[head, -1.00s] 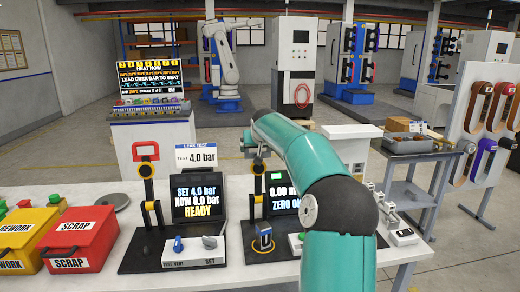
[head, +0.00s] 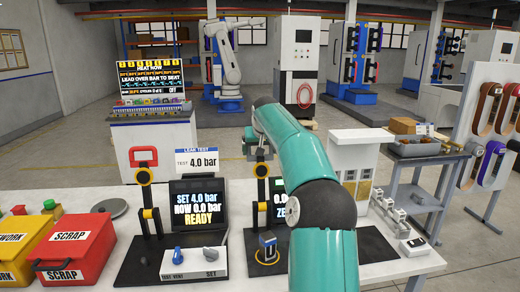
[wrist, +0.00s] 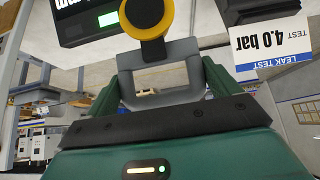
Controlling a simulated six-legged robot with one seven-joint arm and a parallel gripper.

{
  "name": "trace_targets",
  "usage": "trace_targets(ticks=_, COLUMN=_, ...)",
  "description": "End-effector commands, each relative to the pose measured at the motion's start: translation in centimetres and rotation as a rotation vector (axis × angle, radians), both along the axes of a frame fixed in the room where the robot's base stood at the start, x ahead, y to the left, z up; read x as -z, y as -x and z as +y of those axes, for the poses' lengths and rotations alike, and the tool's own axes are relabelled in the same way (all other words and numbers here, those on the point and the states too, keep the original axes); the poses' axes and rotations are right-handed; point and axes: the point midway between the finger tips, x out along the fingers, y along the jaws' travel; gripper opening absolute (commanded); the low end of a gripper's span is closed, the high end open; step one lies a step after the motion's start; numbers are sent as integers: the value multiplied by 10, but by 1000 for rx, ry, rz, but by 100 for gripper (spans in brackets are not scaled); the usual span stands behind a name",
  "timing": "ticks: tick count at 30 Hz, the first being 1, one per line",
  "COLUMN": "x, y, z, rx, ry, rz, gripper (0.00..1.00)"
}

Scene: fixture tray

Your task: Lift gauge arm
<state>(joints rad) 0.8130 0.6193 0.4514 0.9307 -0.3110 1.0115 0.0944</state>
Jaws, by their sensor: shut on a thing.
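The gauge arm (head: 262,195) is a dark lever with yellow joints, standing upright in the middle of the bench in the head view. A blue-topped part (head: 267,244) stands on the dark base in front of the lever.
To the left stands the leak test lever (head: 144,160) with a red handle, beside a screen (head: 200,208) reading SET 4.0 bar, NOW 0.0 bar, READY. A red SCRAP bin (head: 72,245) is further left. Small fixtures (head: 390,213) stand right of my arm.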

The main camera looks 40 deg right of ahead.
Motion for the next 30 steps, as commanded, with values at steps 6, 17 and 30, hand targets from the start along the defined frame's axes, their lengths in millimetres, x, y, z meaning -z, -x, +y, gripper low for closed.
trace_targets(ticks=6, x=1, y=5, z=-7, rx=10, ry=8, rz=7, gripper=47)
trace_targets(ticks=17, x=1, y=3, z=-5, rx=7, ry=4, rz=6, gripper=96)
trace_targets(ticks=30, x=-23, y=15, z=5, rx=4, ry=6, rz=0, gripper=96)
